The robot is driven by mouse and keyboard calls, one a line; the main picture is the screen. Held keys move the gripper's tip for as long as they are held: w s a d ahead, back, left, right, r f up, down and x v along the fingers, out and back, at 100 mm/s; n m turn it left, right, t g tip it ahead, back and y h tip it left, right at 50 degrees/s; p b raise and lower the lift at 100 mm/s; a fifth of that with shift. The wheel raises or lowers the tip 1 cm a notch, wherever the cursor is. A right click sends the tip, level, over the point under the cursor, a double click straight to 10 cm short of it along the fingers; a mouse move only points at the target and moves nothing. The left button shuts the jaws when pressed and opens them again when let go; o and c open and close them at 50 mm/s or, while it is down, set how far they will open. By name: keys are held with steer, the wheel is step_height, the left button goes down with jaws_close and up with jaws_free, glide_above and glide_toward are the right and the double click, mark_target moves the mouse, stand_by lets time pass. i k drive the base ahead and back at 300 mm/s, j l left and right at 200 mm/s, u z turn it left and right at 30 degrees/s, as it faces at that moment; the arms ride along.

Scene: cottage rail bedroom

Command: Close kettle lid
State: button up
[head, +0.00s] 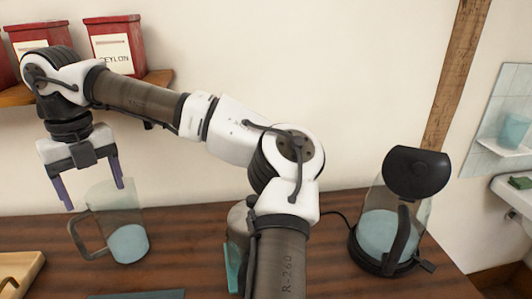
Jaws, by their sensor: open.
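The kettle (377,233) stands on the table at the right. It has a clear glass body with pale blue liquid, a black base and a black handle facing me. Its round black lid (417,172) is tilted up and shows its broad face, so it looks open. My gripper (95,197) is at the far left, well away from the kettle. Its two purple-grey fingers point down and are spread apart, with nothing visible between them. In the picture they overlap the top of a glass jug; I cannot tell whether they touch it.
The glass jug (128,242) with pale blue liquid stands below my gripper. A grey and teal object (233,265) is partly hidden behind my arm. Red canisters (116,45) sit on a wall shelf. A wooden tray (18,272) lies front left. A white basin (515,195) is at right.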

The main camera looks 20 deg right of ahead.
mark_target(411, 174)
steer(key=z, duration=1.15)
steer(key=k, duration=0.25)
